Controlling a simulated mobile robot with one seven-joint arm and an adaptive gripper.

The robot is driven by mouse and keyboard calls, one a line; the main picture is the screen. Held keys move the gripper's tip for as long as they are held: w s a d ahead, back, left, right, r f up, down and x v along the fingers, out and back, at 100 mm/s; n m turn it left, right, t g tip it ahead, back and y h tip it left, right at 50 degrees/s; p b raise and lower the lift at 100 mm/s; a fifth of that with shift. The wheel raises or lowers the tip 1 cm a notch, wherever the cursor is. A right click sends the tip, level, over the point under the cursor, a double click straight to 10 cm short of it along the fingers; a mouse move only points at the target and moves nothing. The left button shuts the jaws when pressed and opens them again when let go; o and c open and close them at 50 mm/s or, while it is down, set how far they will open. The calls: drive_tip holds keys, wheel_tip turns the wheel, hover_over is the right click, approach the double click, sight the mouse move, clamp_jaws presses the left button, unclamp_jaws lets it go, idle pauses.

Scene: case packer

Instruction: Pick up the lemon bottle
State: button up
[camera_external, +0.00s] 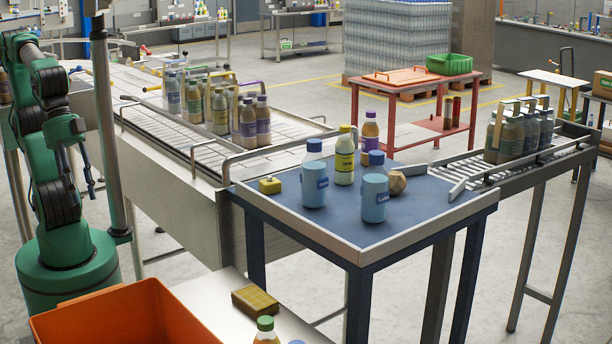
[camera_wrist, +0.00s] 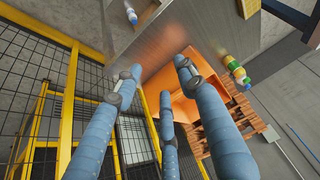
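My gripper (camera_external: 92,187) hangs at the far left, well away from that table. In the wrist view its blue fingers (camera_wrist: 160,85) are spread, with nothing between them. I cannot make out the lemon bottle in the wrist view.
An orange bin (camera_external: 130,318) stands at the front left; it also shows in the wrist view (camera_wrist: 182,108). A green-capped bottle (camera_external: 265,332) and a yellow-brown block (camera_external: 255,302) are on the near bench. A yellow block (camera_external: 270,186) and a brown polyhedron (camera_external: 397,183) sit on the blue-topped table.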

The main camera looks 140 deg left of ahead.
drive_tip(key=o, duration=0.6)
drive_tip(key=shift+o, duration=0.2)
